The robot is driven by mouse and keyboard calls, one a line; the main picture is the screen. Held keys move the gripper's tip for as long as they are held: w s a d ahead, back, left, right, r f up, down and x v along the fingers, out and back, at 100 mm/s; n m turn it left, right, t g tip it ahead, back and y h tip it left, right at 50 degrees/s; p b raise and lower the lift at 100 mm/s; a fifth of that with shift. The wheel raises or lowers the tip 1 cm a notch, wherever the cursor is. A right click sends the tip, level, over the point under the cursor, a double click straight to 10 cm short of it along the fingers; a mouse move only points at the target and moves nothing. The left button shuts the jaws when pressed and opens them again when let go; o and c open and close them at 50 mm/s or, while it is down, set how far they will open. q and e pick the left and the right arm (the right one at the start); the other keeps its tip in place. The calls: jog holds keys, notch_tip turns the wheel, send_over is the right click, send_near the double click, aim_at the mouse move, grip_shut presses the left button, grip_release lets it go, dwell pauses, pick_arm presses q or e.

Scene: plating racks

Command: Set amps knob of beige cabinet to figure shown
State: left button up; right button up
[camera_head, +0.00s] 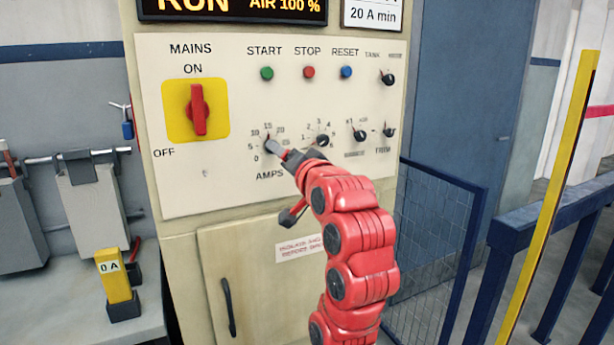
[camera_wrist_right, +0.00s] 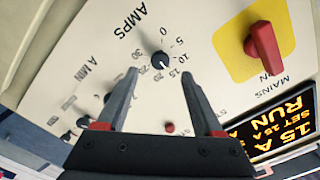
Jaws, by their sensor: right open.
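The beige cabinet (camera_head: 225,185) has a dark AMPS knob (camera_head: 270,145) low on its panel, with a scale from 0 upward around it. In the right wrist view the knob (camera_wrist_right: 160,59) has a pale mark that appears to point near 15. My right gripper (camera_head: 284,150) is at the knob; its open fingers (camera_wrist_right: 161,77) stand apart, either side of the knob in that picture. I see no contact. The display (camera_wrist_right: 275,118) reads 15 A, SET 15 A and RUN. My left gripper is not in view.
A red MAINS switch (camera_head: 198,110) on yellow is left of the knob. Several small knobs, including one (camera_head: 321,140) close on the right, and coloured buttons are nearby. A partly cut-off placard (camera_head: 372,14) reads 20 A min. Blue railings (camera_head: 545,210) stand at right.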

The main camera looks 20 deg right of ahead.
jog(key=s+b, duration=0.1)
jog(key=s, duration=1)
jog(key=shift+s+d+b, duration=0.25)
jog(key=shift+s+b, duration=0.05)
